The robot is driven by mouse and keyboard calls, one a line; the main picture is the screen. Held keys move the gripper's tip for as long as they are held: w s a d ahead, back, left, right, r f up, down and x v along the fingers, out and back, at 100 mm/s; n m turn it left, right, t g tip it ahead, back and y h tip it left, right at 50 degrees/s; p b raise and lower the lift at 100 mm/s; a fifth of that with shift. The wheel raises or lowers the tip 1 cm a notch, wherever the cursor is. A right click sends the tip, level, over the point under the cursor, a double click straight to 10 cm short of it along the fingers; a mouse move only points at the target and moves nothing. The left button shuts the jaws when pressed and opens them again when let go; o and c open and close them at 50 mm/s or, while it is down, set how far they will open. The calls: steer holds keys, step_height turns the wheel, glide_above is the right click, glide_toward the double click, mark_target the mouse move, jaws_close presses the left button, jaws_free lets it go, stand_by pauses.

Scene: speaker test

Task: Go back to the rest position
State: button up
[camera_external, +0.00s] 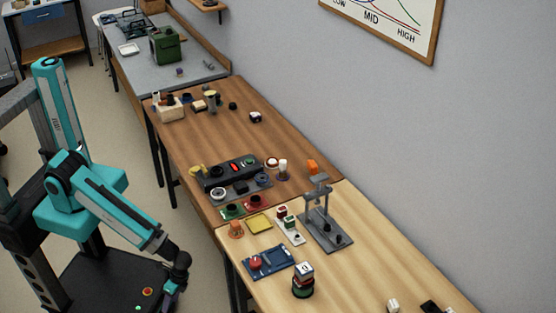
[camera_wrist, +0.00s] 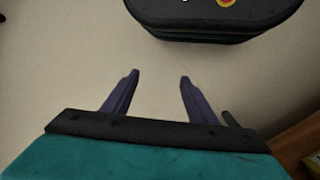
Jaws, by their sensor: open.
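My gripper (camera_external: 170,296) hangs low beside the benches, above the dark top of my own base, in the external view. In the wrist view its two purple fingers (camera_wrist: 159,78) are spread apart with only bare floor between them. It holds nothing. My teal arm is bent with its forearm sloping down to the right. The gripper is apart from the benches and touches none of the things on them.
A pale wooden bench (camera_external: 365,275) stands right of my arm, carrying a blue board (camera_external: 268,262) and a grey press stand (camera_external: 325,228). A brown bench (camera_external: 245,140) and a grey bench (camera_external: 190,75) continue behind it. The floor (camera_wrist: 60,60) below my gripper is clear.

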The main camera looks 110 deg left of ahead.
steer(key=s+a+f+g+y, duration=0.1)
steer(key=s+a+f, duration=0.1)
steer(key=s, duration=0.3)
steer(key=s+a+f+n+g+y, duration=0.1)
steer(key=s+a+f, duration=0.1)
steer(key=s, duration=0.4)
steer(key=shift+a+f+y+b, duration=0.3)
steer(key=shift+a+f+y, duration=0.1)
steer(key=shift+a, duration=0.5)
